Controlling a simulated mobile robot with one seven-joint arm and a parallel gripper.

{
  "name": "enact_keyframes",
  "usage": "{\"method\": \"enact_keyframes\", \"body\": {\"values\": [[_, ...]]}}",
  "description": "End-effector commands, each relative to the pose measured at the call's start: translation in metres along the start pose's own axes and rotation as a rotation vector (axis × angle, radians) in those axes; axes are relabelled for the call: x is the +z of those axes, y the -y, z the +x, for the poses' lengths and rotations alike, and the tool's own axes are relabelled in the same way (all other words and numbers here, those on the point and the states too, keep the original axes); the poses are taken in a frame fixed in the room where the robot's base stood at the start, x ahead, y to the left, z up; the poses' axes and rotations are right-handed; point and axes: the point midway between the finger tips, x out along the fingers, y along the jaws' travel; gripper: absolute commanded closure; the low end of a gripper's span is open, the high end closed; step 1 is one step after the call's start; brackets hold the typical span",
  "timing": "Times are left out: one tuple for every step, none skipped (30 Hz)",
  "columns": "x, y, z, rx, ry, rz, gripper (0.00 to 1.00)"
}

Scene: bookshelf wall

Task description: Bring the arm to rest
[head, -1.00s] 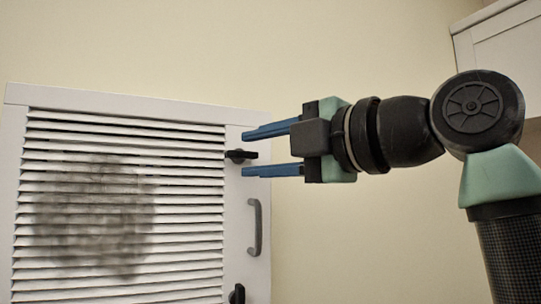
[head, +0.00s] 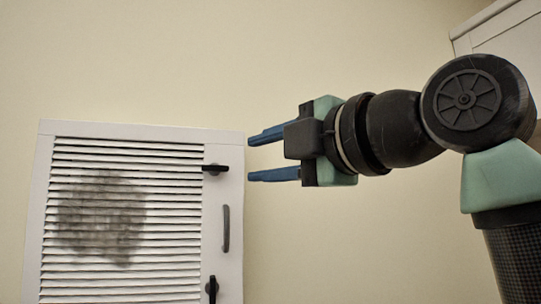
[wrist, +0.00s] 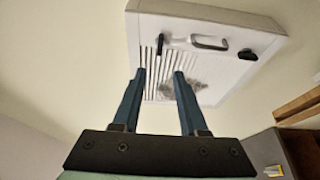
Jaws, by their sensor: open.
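My gripper (head: 273,155) is open and empty, with two blue fingers pointing left in the head view. It is level with the upper part of a white louvred cabinet door (head: 224,262) and stands to the right of its edge, apart from it in the picture. In the wrist view my gripper's fingers (wrist: 157,80) point toward the white louvred cabinet (wrist: 215,25), with nothing between them.
The louvred door has a grey handle (head: 226,229), dark latches (head: 215,168) and a dark smudge (head: 102,215). A white cabinet (head: 505,32) is at the upper right. The wall between is bare. Wooden boards (wrist: 300,105) show in the wrist view.

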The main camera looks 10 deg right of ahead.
Motion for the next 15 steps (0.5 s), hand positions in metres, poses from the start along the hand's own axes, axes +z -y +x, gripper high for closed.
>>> {"method": "enact_keyframes", "body": {"values": [[0.000,0.000,0.000,0.000,0.000,0.000,0.57],[0.000,0.000,0.000,0.000,0.000,0.000,0.57],[0.000,0.000,0.000,0.000,0.000,0.000,0.57],[0.000,0.000,0.000,0.000,0.000,0.000,0.57],[0.000,0.000,0.000,0.000,0.000,0.000,0.57],[0.000,0.000,0.000,0.000,0.000,0.000,0.57],[0.000,0.000,0.000,0.000,0.000,0.001,0.57],[0.000,0.001,0.000,0.002,0.000,0.003,0.57],[-0.001,0.004,0.002,0.007,0.001,0.014,0.57],[-0.001,0.008,0.003,0.015,0.002,0.028,0.57],[-0.003,0.013,0.006,0.027,0.005,0.047,0.57],[-0.006,0.022,0.010,0.049,0.008,0.086,0.57],[-0.009,0.029,0.013,0.073,0.011,0.123,0.57],[-0.012,0.038,0.017,0.100,0.014,0.168,0.57],[-0.018,0.052,0.022,0.144,0.019,0.238,0.57]]}}
